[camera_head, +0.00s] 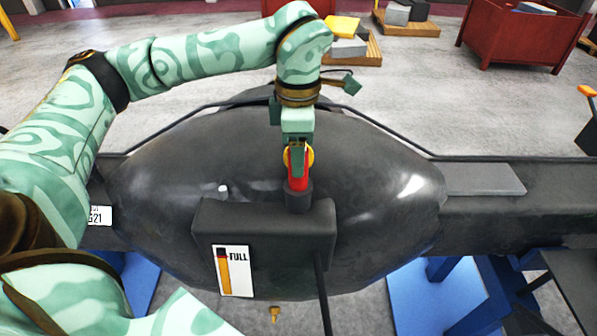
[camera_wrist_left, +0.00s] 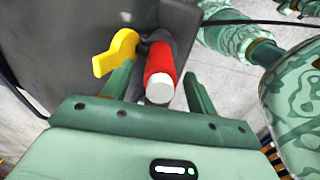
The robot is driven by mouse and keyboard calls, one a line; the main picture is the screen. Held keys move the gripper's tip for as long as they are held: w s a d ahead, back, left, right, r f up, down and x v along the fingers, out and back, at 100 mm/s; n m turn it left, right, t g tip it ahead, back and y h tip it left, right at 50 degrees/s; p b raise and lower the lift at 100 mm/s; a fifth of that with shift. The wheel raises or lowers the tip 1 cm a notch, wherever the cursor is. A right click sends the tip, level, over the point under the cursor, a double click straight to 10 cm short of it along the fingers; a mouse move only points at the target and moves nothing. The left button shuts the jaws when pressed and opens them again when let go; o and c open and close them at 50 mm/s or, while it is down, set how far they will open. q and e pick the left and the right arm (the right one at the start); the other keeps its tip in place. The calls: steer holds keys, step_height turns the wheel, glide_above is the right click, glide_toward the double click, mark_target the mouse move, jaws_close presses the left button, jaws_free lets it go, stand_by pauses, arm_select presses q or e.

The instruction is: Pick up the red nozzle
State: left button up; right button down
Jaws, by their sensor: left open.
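The red nozzle (camera_head: 298,178) stands in a dark round holder (camera_head: 299,198) on a grey box on top of the dark rounded casting. In the left wrist view the red nozzle (camera_wrist_left: 160,68) shows a pale end facing the camera and a yellow lever (camera_wrist_left: 117,54) beside it. My left gripper (camera_head: 298,160) is above it, jaws open, with one finger on each side of the nozzle. In the left wrist view the fingers of my left gripper (camera_wrist_left: 158,85) stand apart around it. My right gripper is not in view.
A grey box (camera_head: 265,230) carries a "FULL" label (camera_head: 233,270). Black hoses run over the casting (camera_head: 150,185) and down from the box. A flat grey plate (camera_head: 485,179) lies on the beam at right. A red bin (camera_head: 515,35) and loaded pallets stand behind on open floor.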

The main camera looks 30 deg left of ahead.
mark_target(295, 188)
arm_select(q)
steer(key=shift+f, duration=1.4)
steer(key=c, duration=1)
steer(key=shift+r, duration=0.15)
